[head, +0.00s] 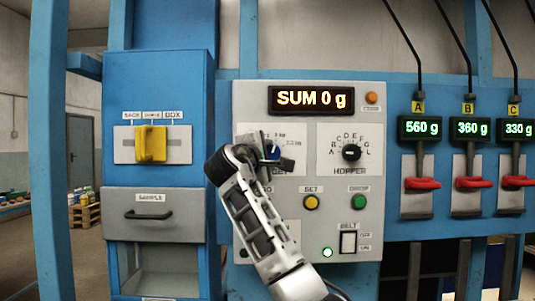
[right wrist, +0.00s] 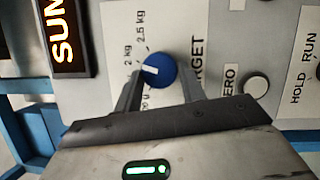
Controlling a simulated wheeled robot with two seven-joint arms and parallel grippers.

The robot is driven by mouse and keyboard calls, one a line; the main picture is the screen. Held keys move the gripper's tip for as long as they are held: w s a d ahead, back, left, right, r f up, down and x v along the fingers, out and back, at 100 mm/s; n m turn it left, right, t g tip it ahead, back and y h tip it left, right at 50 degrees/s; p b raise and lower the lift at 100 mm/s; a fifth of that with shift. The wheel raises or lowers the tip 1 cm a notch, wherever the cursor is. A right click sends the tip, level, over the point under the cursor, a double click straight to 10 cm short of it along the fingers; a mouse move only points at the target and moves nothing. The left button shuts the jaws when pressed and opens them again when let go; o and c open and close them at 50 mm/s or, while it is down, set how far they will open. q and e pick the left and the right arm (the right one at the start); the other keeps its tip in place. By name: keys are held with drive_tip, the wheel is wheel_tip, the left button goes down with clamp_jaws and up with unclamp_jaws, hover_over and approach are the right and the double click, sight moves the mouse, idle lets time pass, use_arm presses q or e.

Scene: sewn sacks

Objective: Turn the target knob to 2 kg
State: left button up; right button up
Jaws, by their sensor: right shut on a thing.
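The target knob (right wrist: 160,70) is blue with a white pointer mark, on a white dial plate lettered "RGET". In the right wrist view the mark points left, toward the side of the dial near the "2 kg" label; I cannot tell whether it lines up exactly. The "2.5 kg" label is above it. My right gripper (right wrist: 163,88) is shut on the knob, one finger on each side. In the head view the knob (head: 273,150) is partly hidden by my right gripper (head: 279,155). My left gripper is not in view.
The grey panel (head: 350,235) has a "SUM 0 g" display (head: 311,100), a black hopper knob (head: 351,152), a yellow button (head: 311,202), a green button (head: 358,202) and a belt switch (head: 348,242). A yellow handle (head: 151,144) is at left; red levers (head: 422,184) are at right.

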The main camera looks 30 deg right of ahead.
idle(0.4)
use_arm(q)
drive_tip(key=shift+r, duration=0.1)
use_arm(e)
drive_tip(key=o, duration=1)
drive_tip(key=shift+a, duration=0.1)
use_arm(q)
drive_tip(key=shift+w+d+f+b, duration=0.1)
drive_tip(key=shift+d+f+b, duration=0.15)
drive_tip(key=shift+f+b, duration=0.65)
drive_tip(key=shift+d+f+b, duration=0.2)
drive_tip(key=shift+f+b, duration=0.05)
drive_tip(key=shift+b, duration=1.25)
use_arm(e)
drive_tip(key=shift+v, duration=7.9)
drive_tip(key=shift+s, duration=0.15)
